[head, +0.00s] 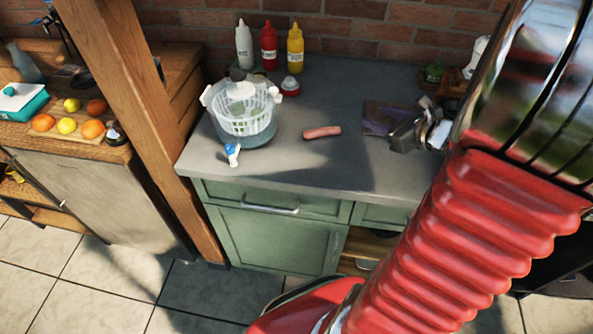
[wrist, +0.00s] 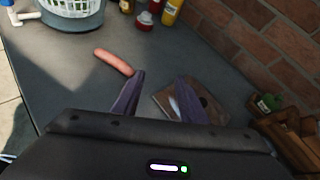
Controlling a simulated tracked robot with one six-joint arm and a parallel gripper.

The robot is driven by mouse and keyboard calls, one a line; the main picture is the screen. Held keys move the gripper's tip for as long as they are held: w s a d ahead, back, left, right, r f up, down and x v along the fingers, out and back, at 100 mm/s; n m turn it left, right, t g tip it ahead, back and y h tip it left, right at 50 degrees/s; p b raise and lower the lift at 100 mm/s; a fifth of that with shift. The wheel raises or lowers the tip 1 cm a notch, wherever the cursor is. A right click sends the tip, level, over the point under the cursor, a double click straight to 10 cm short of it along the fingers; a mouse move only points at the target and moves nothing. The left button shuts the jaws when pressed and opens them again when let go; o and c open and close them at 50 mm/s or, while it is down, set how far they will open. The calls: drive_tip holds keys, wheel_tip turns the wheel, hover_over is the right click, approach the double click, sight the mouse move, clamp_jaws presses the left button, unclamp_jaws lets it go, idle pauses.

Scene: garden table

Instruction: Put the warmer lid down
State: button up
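My gripper (wrist: 161,76) is open, with two dark purple fingers apart and nothing seen between them. It is also in the head view at the right of the counter. A round grey-blue vessel (head: 246,137) stands at the counter's left, with a blue-and-white tap (head: 232,153) at its front. A white slatted basket (head: 243,116) with side handles sits on it, with a dark knob (head: 237,75) at its back. I cannot tell which part is the warmer lid. A sausage (head: 322,132) lies between the vessel and my gripper, also in the wrist view (wrist: 114,62).
White (head: 244,47), red (head: 268,48) and yellow (head: 295,49) bottles stand by the brick wall. A small red-and-white jar (head: 290,87) is near them. The counter's front middle is clear.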

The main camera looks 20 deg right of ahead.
drive_tip(key=s+a+r+n+g+y, duration=0.1)
drive_tip(key=a+r+n+g+y, duration=0.15)
drive_tip(key=a+n, duration=0.65)
drive_tip(key=s+a+r+n+g+y, duration=0.1)
drive_tip(key=a+n+g+y, duration=0.15)
drive_tip(key=a+n, duration=0.7)
drive_tip(key=s+a+r+n+g+h, duration=0.1)
drive_tip(key=s+a+r+n+h, duration=0.1)
drive_tip(key=s+a+n, duration=0.3)
drive_tip(key=s+a+r+n+g+h, duration=0.1)
drive_tip(key=s+a+r+n+h, duration=0.1)
drive_tip(key=s+a+n, duration=0.3)
drive_tip(key=a+n+h, duration=0.1)
drive_tip(key=n, duration=0.3)
drive_tip(key=shift+s+a+h, duration=0.2)
drive_tip(key=shift+s+h, duration=0.1)
drive_tip(key=shift+s, duration=0.05)
drive_tip(key=shift+o, duration=0.2)
